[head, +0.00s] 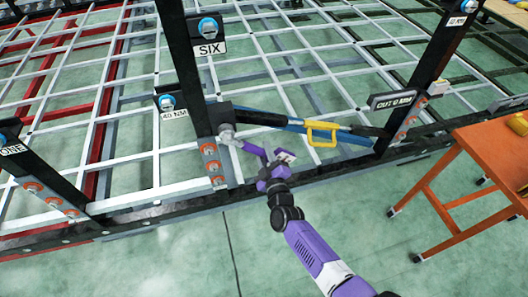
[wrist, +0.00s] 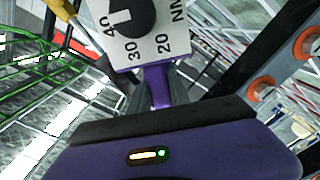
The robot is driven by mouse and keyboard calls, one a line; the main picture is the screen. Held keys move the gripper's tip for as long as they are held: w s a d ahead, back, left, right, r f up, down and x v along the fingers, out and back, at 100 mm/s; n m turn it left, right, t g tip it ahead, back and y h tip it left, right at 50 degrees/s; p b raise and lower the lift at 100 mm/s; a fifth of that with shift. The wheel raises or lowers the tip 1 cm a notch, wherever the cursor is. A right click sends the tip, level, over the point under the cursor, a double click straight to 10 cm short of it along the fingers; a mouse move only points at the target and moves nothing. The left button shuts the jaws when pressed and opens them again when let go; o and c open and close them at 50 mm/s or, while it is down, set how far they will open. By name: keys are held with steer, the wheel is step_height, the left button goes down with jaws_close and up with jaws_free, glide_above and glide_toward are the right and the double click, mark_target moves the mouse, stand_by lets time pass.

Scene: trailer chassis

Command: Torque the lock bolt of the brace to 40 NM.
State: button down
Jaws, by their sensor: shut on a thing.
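My gripper (head: 270,173) is shut on a purple torque wrench (head: 254,150). The wrench's grey head (head: 228,135) is at the left end of the brace (head: 290,124), beside the dark post; contact with a bolt there cannot be made out. The brace is a blue and black bar with a yellow handle (head: 321,133). The lock bolt itself is not clearly visible. In the wrist view, the wrench's white dial plate (wrist: 152,50) reads 20, 30, 40 and NM around a black knob (wrist: 130,15). A "40 NM" sign (head: 173,114) is left of the post.
Dark posts with signs SIX (head: 208,48), ONE (head: 13,150) and "OUT 0 MM" (head: 393,101) rise from the chassis. Orange bolts (head: 211,165) line the post's foot. An orange table (head: 490,145) stands at the right. The green floor in front is clear.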

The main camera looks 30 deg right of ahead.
steer(key=shift+w+d+r, duration=0.1)
steer(key=shift+w+r, duration=0.05)
steer(key=shift+w, duration=0.15)
stand_by(0.4)
steer(key=c, duration=1.9)
jaws_free()
jaws_close()
steer(key=shift+w+a+f+m+b, duration=0.3)
steer(key=shift+a+f+m+b, duration=0.4)
steer(key=shift+a+f+m, duration=0.15)
steer(key=shift+a, duration=0.15)
